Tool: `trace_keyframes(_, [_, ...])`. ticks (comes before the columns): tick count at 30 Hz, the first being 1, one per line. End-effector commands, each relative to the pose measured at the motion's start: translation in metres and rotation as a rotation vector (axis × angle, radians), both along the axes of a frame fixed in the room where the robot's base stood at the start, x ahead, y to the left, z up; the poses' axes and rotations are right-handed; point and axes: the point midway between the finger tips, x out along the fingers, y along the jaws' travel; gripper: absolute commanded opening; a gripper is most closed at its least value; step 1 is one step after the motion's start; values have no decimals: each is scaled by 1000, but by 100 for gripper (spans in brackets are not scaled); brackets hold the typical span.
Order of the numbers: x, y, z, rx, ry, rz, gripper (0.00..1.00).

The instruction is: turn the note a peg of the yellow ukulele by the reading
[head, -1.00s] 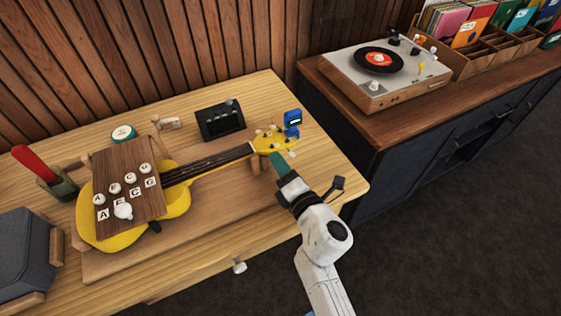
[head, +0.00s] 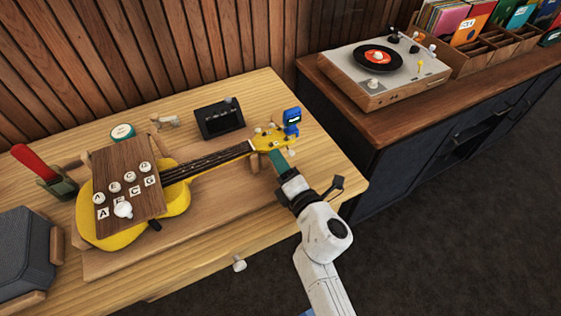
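The yellow ukulele (head: 177,201) lies on a wooden stand on the table, its neck pointing right and its headstock (head: 266,141) at the right end. Small pale pegs sit around the headstock; which one is the note A peg I cannot tell. A blue clip-on tuner (head: 292,118) is on the headstock's tip; its small screen is too small to read. My gripper (head: 277,158), with teal fingers, is at the near side of the headstock by the pegs. Whether its fingers are open or touch a peg is not clear.
A wooden board (head: 126,183) with lettered knobs and letter tiles lies over the ukulele's body. A black device (head: 219,119) stands behind the neck. A grey speaker (head: 22,254) is at the left. A record player (head: 387,72) stands on the cabinet at the right.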

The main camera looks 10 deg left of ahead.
Motion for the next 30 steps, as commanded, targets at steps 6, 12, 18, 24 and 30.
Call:
trace_keyframes(6, [-11, -7, 1, 0, 0, 1, 30])
trace_keyframes(12, [-41, -27, 1, 0, 2, -1, 30])
trace_keyframes(18, [-70, -47, 0, -1, 3, -2, 30])
trace_keyframes(24, [-86, -59, -1, 0, 2, -2, 30])
trace_keyframes(30, [-90, -61, 0, 0, 0, -1, 30])
